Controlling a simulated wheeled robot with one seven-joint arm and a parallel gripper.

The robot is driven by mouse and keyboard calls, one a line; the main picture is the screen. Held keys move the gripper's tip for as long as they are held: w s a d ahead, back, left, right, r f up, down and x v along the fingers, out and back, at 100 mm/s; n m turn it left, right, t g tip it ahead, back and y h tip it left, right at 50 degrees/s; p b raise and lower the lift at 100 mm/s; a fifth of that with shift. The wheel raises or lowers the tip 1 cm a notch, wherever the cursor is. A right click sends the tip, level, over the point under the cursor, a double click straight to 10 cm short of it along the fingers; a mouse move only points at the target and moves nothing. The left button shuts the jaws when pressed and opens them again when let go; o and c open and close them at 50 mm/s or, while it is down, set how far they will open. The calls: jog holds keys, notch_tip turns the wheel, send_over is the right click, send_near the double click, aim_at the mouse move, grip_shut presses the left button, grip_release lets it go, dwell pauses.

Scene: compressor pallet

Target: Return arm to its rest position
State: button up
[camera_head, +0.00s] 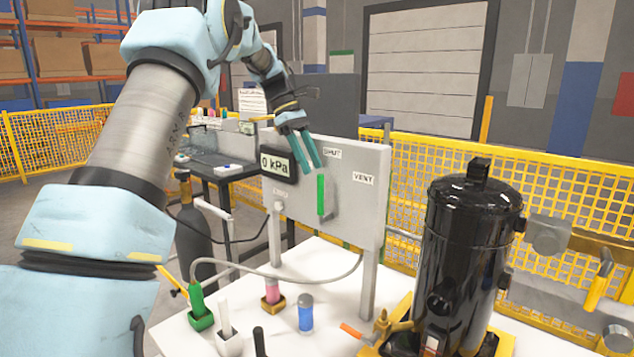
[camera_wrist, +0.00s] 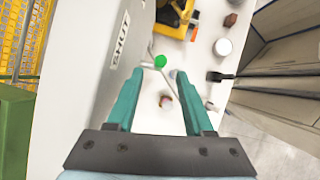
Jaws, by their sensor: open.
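My gripper (camera_head: 307,150) is in front of the upright grey panel (camera_head: 350,205), near its display reading "0 kPa" (camera_head: 278,164). Its two teal fingers point down and are apart with nothing between them. In the wrist view my gripper (camera_wrist: 162,88) is also open and empty. I cannot tell whether a finger touches the lever.
A black compressor (camera_head: 467,260) stands on a yellow base at the right of the white table (camera_head: 325,335). A green-handled tool (camera_head: 199,303), a blue cylinder (camera_head: 305,315) and a pink one (camera_head: 272,290) stand at the table's front left. A hose crosses there. Yellow mesh fencing (camera_head: 440,185) is behind.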

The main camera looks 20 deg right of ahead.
jog(key=shift+w+a+r, duration=0.2)
jog(key=shift+r, duration=0.35)
jog(key=s+a+f+m+t+y, duration=0.1)
jog(key=s+a+f+m+t, duration=0.2)
jog(key=a, duration=0.6)
jog(key=s+a+f+m+y, duration=0.1)
jog(key=s+a+f, duration=0.1)
jog(key=a+f, duration=0.6)
jog(key=s+a+f+m+t+y, duration=0.1)
jog(key=s+a+f+m, duration=0.3)
jog(key=s+a, duration=1)
jog(key=shift+s+f+m+t, duration=0.15)
jog(key=shift+f+m+t, duration=0.2)
jog(key=shift+m+t, duration=0.4)
